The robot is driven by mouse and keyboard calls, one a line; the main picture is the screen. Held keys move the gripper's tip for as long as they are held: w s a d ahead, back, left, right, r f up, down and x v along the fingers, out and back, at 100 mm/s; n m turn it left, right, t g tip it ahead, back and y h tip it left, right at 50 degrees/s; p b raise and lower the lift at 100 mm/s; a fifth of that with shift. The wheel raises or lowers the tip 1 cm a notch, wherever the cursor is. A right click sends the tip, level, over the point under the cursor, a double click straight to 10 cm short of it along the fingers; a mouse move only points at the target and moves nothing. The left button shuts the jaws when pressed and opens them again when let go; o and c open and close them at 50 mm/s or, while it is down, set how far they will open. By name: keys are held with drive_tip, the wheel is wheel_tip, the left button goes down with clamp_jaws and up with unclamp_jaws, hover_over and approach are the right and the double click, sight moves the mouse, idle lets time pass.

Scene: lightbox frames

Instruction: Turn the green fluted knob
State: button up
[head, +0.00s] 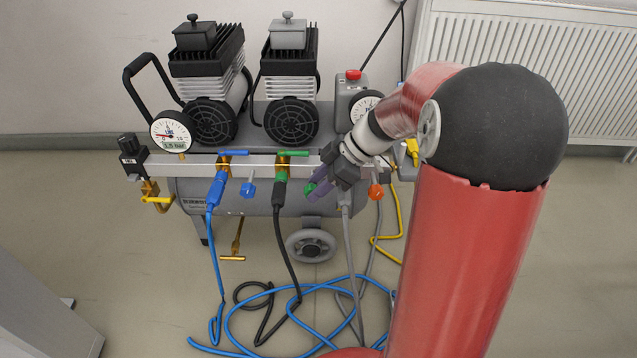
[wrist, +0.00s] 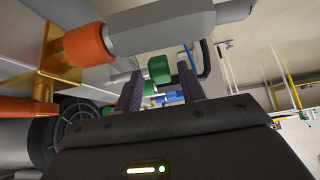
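The green fluted knob (head: 310,187) shows in the head view as a small green patch at the front of the compressor's rail, beside my fingertips. It also shows in the wrist view (wrist: 158,68), in the gap between the two purple fingers. My gripper (head: 320,191) is at the knob from the right. In the wrist view my gripper (wrist: 161,80) has its fingers apart, with visible space on both sides of the knob. I see no clear contact. Part of the knob is hidden by the fingers in the head view.
A blue knob (head: 248,188) sits left along the rail and an orange knob (head: 375,191) sits right. Blue hose connector (head: 217,188) and black hose connector (head: 281,192) hang nearby. A grey connector with an orange collar (wrist: 88,45) is close at upper left in the wrist view.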

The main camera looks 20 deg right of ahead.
drive_tip(key=shift+p+v, duration=0.7)
drive_tip(key=shift+v, duration=3.2)
drive_tip(key=shift+s+a, duration=0.1)
